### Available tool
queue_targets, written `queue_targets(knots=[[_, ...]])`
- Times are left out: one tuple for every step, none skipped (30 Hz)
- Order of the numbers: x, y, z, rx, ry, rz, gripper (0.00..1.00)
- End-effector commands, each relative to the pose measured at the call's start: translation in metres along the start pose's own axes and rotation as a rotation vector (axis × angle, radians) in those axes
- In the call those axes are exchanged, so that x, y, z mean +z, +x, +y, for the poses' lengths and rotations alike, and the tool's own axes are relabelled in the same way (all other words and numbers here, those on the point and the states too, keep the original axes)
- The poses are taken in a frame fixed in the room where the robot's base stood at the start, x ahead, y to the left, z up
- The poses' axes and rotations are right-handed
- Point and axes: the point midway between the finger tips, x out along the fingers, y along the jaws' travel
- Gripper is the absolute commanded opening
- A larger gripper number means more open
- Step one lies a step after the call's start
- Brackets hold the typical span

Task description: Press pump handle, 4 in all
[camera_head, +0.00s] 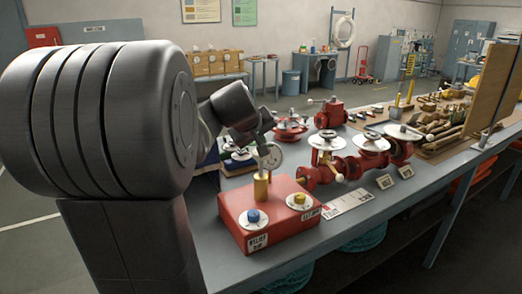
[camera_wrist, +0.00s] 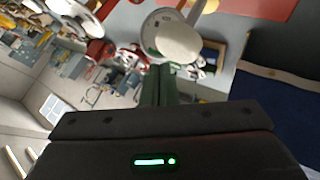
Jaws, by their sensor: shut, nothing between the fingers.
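The red pump box (camera_head: 265,215) stands on the near end of the grey bench. It carries a brass post, a round gauge (camera_head: 270,156), a blue knob (camera_head: 252,217) and a yellow knob (camera_head: 299,199). In the wrist view a pale rounded knob on a rod (camera_wrist: 180,42), perhaps the pump handle's end, lies just beyond the fingertips, in front of a round dial. I cannot tell whether they touch. My gripper (camera_wrist: 158,70) is shut and empty; in the head view it is above and behind the gauge (camera_head: 262,140). The handle is not clear there.
Red valves with round plates (camera_head: 328,141) stand to the right of the box. Wooden boards (camera_head: 495,85) and loose parts fill the far right. The bench's front edge is mostly clear.

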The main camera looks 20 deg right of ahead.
Motion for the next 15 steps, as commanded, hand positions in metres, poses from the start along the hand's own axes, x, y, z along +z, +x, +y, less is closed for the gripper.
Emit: queue_targets(knots=[[-0.001, -0.001, 0.001, 0.000, 0.000, 0.000, 0.00], [-0.002, -0.002, 0.002, 0.000, 0.000, 0.000, 0.00], [-0.003, -0.004, 0.003, 0.001, 0.000, 0.001, 0.00], [-0.004, -0.005, 0.004, 0.001, 0.000, 0.001, 0.00], [-0.006, -0.007, 0.005, 0.001, 0.000, 0.001, 0.00], [-0.008, -0.010, 0.008, 0.001, 0.000, 0.001, 0.00], [-0.009, -0.013, 0.009, 0.001, 0.000, 0.002, 0.00], [-0.011, -0.015, 0.011, 0.001, 0.000, 0.002, 0.00], [-0.013, -0.018, 0.013, 0.001, 0.000, 0.002, 0.00], [-0.015, -0.020, 0.015, 0.001, -0.001, 0.002, 0.00], [-0.016, -0.022, 0.016, 0.001, -0.001, 0.001, 0.00], [-0.018, -0.025, 0.018, 0.001, -0.001, 0.001, 0.00], [-0.020, -0.027, 0.020, 0.001, -0.001, 0.001, 0.00], [-0.021, -0.029, 0.021, 0.001, -0.001, 0.001, 0.00], [-0.023, -0.032, 0.023, 0.000, -0.001, 0.000, 0.00]])
